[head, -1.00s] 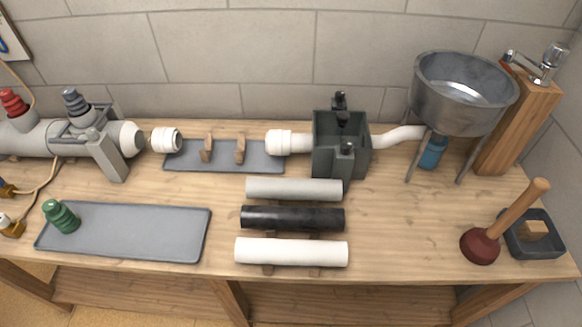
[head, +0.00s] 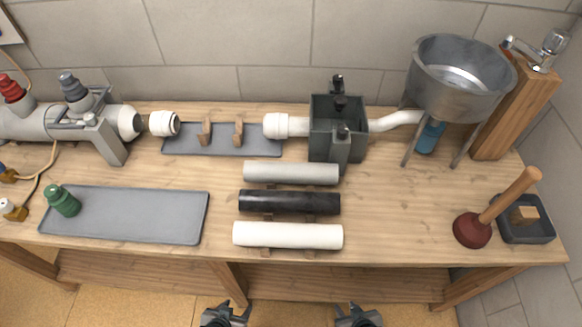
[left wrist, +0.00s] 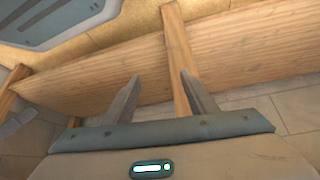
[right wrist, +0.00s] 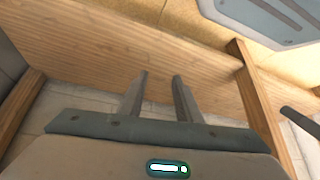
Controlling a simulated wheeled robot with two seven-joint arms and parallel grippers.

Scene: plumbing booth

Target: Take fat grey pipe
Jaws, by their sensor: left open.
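A grey pipe (head: 291,172) lies level on a small wooden rack, behind a black pipe (head: 289,202) and a white pipe (head: 288,235). All three look similar in thickness. My left gripper (head: 227,311) is below the table's front edge in the head view, apart from the pipes. Its fingers stand apart and empty in the left wrist view (left wrist: 160,77). My right gripper (head: 358,311) is also in front of the table. Its fingers are apart, with a narrower gap, and empty in the right wrist view (right wrist: 161,76). Neither wrist view shows the pipes.
A dark grey box (head: 337,128) stands right behind the grey pipe. A grey tray (head: 130,229) with a green fitting (head: 63,201) lies left. A metal basin (head: 460,85), plunger (head: 473,230) and small dark tray (head: 526,235) stand right. The tabletop right of the pipes is clear.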

